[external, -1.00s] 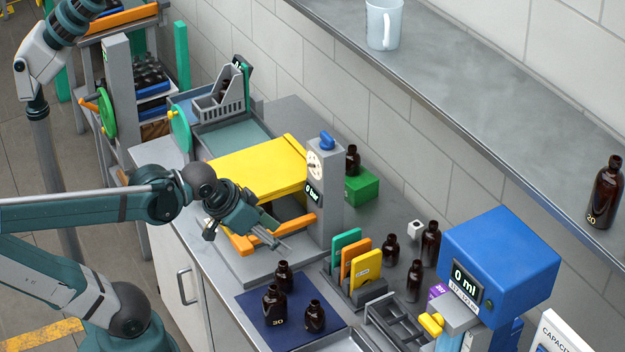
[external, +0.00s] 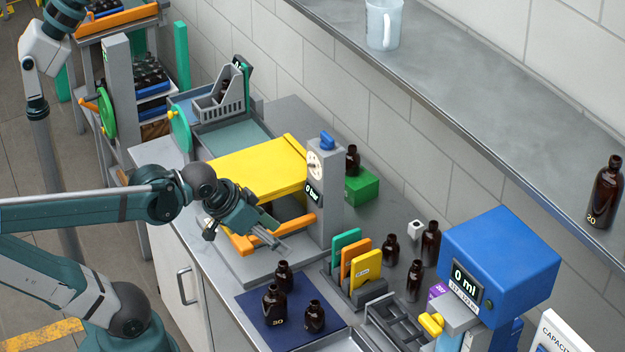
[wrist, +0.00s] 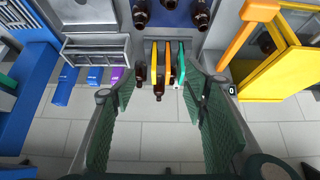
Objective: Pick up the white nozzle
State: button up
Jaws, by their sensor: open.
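A small white block-like piece with a dark opening (external: 415,229), which looks like the white nozzle, sits on the bench behind the upright cards, beside amber bottles. In the wrist view a small white spot (wrist: 176,86) by the green card may be the same piece; it is too small to be sure. My gripper (external: 274,243) hangs above the bench in front of the yellow press, left of the cards and well apart from the white piece. In the wrist view my gripper (wrist: 158,75) shows spread fingers with nothing held between them.
Amber bottles (external: 274,304) stand on a dark blue mat (external: 252,307). Upright cards (external: 366,268), a grey tray (external: 400,330) and a blue dispenser (external: 500,255) crowd the right. The yellow press (external: 255,170) and grey gauge post (external: 326,200) stand close behind my gripper.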

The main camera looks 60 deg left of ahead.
jog(key=shift+c, duration=0.8)
jog(key=w+a+r+n+g, duration=0.1)
jog(key=w+r+n, duration=0.15)
jog(key=w, duration=0.45)
jog(key=w+a+r+n+g, duration=0.1)
jog(key=w+r+n, duration=0.15)
jog(key=w, duration=0.55)
jog(key=n+g+h, duration=0.2)
jog(key=n+g, duration=0.3)
jog(key=n, duration=0.8)
send_over(415, 222)
jog(key=f, duration=2.4)
jog(key=shift+s+d+f+p, duration=0.1)
jog(key=shift+s+f+p, duration=0.1)
jog(key=shift+s+p, duration=0.1)
jog(key=shift+w+f+n, duration=0.25)
jog(key=shift+f+n, duration=0.15)
jog(key=shift+f, duration=0.15)
